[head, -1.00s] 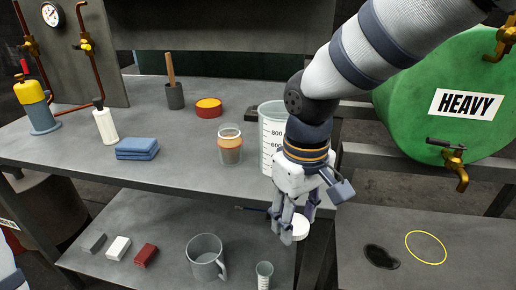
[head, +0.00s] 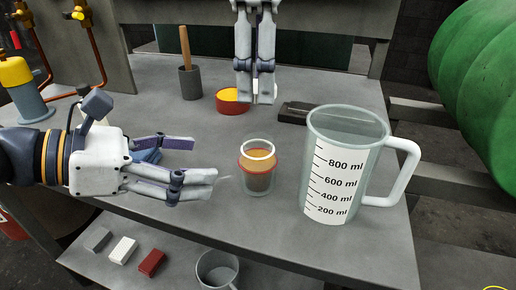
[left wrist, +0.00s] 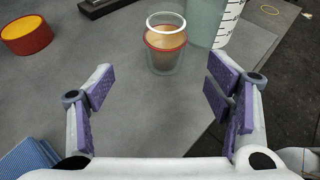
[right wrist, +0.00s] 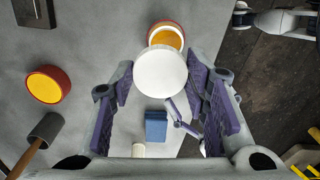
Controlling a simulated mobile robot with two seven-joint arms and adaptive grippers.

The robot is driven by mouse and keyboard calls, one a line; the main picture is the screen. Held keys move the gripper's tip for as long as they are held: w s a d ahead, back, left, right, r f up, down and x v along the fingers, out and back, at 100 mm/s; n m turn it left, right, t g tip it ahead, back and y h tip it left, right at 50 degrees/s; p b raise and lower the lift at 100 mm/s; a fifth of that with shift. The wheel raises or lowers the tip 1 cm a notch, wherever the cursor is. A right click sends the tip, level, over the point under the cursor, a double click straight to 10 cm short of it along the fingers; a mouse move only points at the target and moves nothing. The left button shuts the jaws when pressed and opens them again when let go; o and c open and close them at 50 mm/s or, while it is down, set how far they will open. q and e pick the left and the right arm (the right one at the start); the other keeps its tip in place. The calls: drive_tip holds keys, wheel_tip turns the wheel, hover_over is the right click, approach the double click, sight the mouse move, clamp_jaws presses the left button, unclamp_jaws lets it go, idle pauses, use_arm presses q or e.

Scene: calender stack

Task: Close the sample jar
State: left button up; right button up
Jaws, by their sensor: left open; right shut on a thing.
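The sample jar (head: 258,182) is clear glass with brown contents and an orange band, and stands upright on the bench. A white ring shows around its upper part, and no lid sits on it. My left gripper (head: 206,160) is open, just left of the jar. In the left wrist view the jar (left wrist: 165,58) is ahead, between and beyond the fingers. My right gripper (head: 255,98) points down above the bench, behind the jar. It is shut on a round white lid (right wrist: 161,72), mostly hidden by the fingers in the head view.
A large measuring jug (head: 335,170) stands close right of the jar. A red and yellow tin (head: 228,108) is behind, near a mortar with a pestle (head: 190,82). A dark block (head: 293,112) lies behind the jug. A blue cloth (right wrist: 156,126) lies under the left gripper.

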sight(242, 167)
use_arm(q)
drive_tip(key=shift+s+r, duration=0.15)
drive_tip(key=shift+s, duration=0.35)
use_arm(e)
drive_tip(key=shift+s+r, duration=0.15)
drive_tip(key=shift+s, duration=0.4)
use_arm(q)
drive_tip(key=shift+w+d+f, duration=0.2)
drive_tip(key=shift+d+f, duration=0.15)
drive_tip(key=shift+d, duration=0.05)
drive_tip(key=x, duration=1.1)
drive_tip(key=shift+w+r, duration=0.1)
drive_tip(key=shift+r, duration=0.05)
drive_tip(key=shift+c, duration=0.3)
clamp_jaws()
use_arm(e)
drive_tip(key=shift+f, duration=2.5)
drive_tip(key=shift+f, duration=0.9)
drive_tip(key=shift+f, duration=0.6)
